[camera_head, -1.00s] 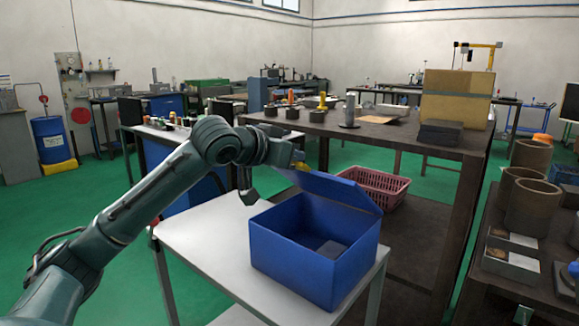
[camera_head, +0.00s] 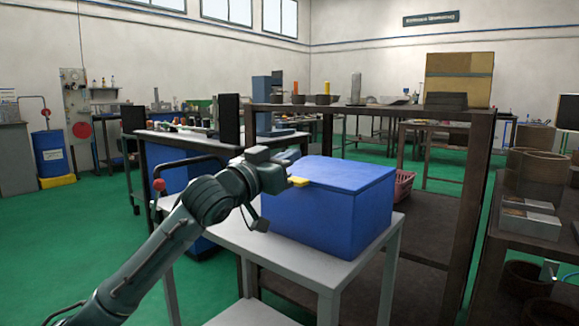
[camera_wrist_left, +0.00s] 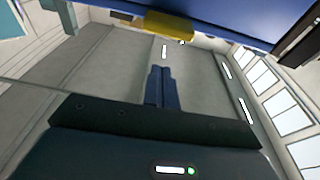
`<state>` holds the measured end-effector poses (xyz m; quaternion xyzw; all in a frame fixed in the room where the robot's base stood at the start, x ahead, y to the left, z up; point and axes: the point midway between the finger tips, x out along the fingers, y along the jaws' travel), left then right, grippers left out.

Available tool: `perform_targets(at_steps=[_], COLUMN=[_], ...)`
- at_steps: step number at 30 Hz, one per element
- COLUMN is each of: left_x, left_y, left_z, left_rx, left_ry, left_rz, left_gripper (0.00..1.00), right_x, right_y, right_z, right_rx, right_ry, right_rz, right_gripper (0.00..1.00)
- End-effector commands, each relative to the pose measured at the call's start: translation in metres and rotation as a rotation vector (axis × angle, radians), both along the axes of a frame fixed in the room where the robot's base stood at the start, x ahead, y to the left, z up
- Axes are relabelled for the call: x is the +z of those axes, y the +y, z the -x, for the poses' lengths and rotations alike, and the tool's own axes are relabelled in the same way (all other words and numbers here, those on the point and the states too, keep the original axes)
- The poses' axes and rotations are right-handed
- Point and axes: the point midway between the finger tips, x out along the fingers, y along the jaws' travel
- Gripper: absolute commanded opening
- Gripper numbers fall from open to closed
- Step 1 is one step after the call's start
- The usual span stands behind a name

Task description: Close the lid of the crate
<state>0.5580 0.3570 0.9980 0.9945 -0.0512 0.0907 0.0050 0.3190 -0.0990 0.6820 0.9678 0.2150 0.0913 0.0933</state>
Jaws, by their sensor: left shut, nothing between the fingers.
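The blue crate (camera_head: 312,222) stands on a light grey table. Its blue lid (camera_head: 345,174) lies flat over the top, so the inside is hidden. I see no clear gap under the lid from here. A yellow tab (camera_head: 298,182) sticks out at the lid's left edge; it also shows in the left wrist view (camera_wrist_left: 170,23). My left gripper (camera_head: 288,156) is beside the lid's left corner, near the tab. In the left wrist view its fingers (camera_wrist_left: 158,72) are together and empty, apart from the tab. My right gripper is out of view.
The grey table (camera_head: 290,262) has bare room left of and in front of the crate. A dark tall workbench (camera_head: 470,160) stands close behind. A pink basket (camera_head: 403,186) is partly hidden behind the crate. A dark shelf with brown cylinders (camera_head: 540,172) is at right.

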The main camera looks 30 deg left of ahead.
Motion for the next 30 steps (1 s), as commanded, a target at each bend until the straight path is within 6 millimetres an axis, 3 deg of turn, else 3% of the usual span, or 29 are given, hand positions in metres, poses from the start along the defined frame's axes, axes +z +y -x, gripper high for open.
perform_targets(at_steps=[1, 9, 30], left_x=[-0.017, -0.04, -0.052], left_y=[0.0, 0.0, 0.0], left_z=[0.001, 0.004, 0.003], left_rx=[-0.001, 0.0, 0.0], left_ry=[-0.023, -0.127, -0.175], left_rz=[0.004, 0.015, 0.02], left_gripper=[0.0, 0.0, 0.0], right_x=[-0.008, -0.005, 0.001], right_y=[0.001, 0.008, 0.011], right_z=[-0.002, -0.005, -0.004], right_rx=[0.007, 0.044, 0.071], right_ry=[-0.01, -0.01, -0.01], right_rz=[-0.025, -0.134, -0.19], right_gripper=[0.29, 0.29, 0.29])
